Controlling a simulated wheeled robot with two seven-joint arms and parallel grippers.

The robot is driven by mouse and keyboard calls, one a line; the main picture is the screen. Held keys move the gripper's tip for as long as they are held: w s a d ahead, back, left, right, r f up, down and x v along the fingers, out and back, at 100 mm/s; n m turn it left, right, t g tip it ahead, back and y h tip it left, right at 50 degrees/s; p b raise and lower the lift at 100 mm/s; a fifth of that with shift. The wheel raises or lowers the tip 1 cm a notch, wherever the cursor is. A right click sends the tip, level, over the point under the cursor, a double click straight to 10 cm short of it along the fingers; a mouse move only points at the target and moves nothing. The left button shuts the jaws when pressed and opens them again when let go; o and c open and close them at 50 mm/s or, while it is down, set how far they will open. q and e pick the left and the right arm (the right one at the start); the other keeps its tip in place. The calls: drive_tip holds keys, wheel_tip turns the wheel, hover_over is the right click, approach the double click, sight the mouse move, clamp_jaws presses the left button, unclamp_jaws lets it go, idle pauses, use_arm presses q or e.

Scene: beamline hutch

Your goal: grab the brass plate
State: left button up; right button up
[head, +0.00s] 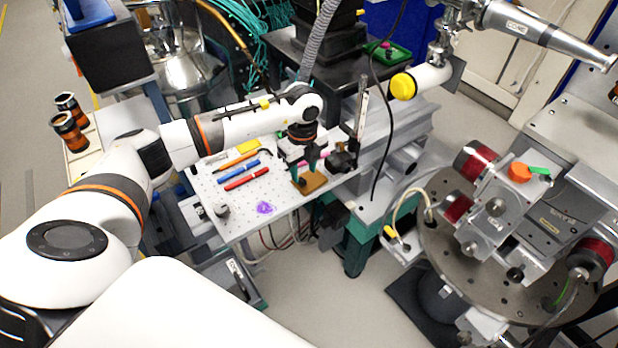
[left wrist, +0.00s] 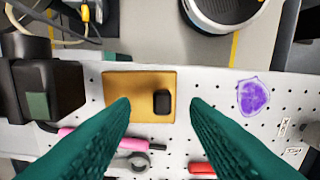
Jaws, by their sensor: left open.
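The brass plate (head: 315,182) is a flat, brownish-gold square lying near the front right edge of the perforated white board. In the left wrist view the brass plate (left wrist: 118,88) carries a small black knob (left wrist: 161,103) right of its middle. My left gripper (head: 307,174) points down at the plate from above. Its two teal fingers are apart and empty; in the left wrist view the gripper (left wrist: 160,101) has the knob between its fingertips, with gaps at both sides. The left fingertip covers part of the plate. I cannot tell the height left above it. My right gripper is out of view.
The perforated board (head: 226,183) also holds a blue pen (head: 236,171), a red pen (head: 246,178), a yellow block (head: 248,146) and a purple patch (head: 265,208). A black block (left wrist: 48,88) stands close left of the plate in the left wrist view. The round steel table (head: 445,245) is at right.

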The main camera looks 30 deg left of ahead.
sight(303, 180)
use_arm(q)
wheel_tip(303, 180, down, 3)
drive_tip(key=shift+s+a+f, duration=0.1)
drive_tip(key=shift+f, duration=0.05)
clamp_jaws()
idle(0.4)
